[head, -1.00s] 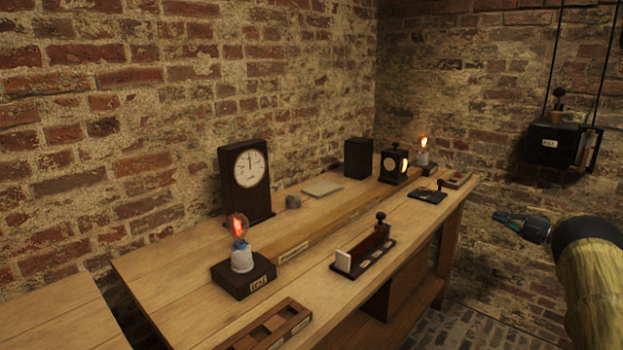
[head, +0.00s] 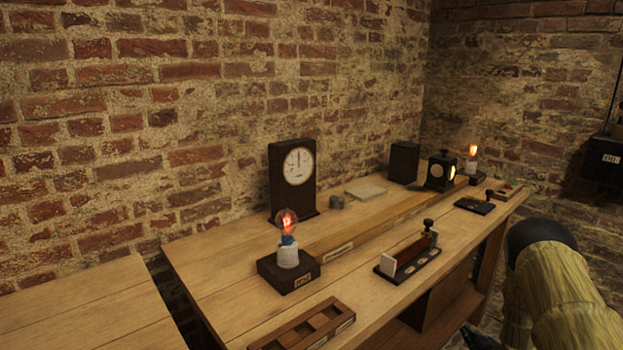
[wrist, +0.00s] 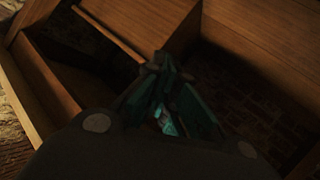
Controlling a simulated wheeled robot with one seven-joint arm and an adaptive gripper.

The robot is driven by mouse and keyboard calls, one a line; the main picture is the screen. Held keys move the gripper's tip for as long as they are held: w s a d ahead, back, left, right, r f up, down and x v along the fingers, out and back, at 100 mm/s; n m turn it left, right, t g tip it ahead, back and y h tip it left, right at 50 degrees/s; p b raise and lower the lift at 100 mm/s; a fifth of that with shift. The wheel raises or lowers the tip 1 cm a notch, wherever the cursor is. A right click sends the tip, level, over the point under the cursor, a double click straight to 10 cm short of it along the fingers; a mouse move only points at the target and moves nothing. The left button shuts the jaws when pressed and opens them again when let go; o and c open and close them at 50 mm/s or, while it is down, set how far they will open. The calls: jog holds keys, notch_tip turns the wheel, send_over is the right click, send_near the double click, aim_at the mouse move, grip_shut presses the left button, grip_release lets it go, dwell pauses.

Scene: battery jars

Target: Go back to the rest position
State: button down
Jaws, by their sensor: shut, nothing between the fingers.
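My gripper (wrist: 162,66) is shut and empty in the wrist view, its teal fingers meeting at the tips. Below and beyond it are wooden boards and a dark brick floor. In the head view only a small dark teal part of it (head: 468,337) shows at the bottom edge, in front of the bench and below its top. My arm in a yellowish sleeve hides part of the right side there.
The wooden bench (head: 222,292) carries a glowing lamp on a dark base (head: 288,266), a dial clock (head: 296,178), a slotted tray (head: 305,325) and a switch block (head: 408,262). A second lit lamp (head: 473,160) stands at the far end. A black wall box (head: 604,160) is at right.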

jog(key=s+a+f+m+g, duration=0.2)
jog(key=s+a+f+g, duration=0.1)
jog(key=s+a+f, duration=0.55)
jog(key=s+a+f+m+g, duration=0.1)
jog(key=s+a+g, duration=0.1)
jog(key=s+a, duration=0.6)
jog(key=s+a+f+m+g, duration=0.1)
jog(key=s+a+g, duration=0.3)
jog(key=s, duration=0.7)
jog(key=s+a+f+m+g, duration=0.1)
jog(key=s+a, duration=0.6)
jog(key=s, duration=0.3)
jog(key=s+a+r+g, duration=0.2)
jog(key=s, duration=0.5)
jog(key=s+a+r+g, duration=0.2)
jog(key=s+a, duration=0.1)
jog(key=s, duration=0.4)
notch_tip(320, 180, up, 15)
jog(key=s+p, duration=0.1)
jog(key=p, duration=1.4)
jog(key=shift+d+r+m, duration=0.2)
jog(key=shift+m, duration=0.1)
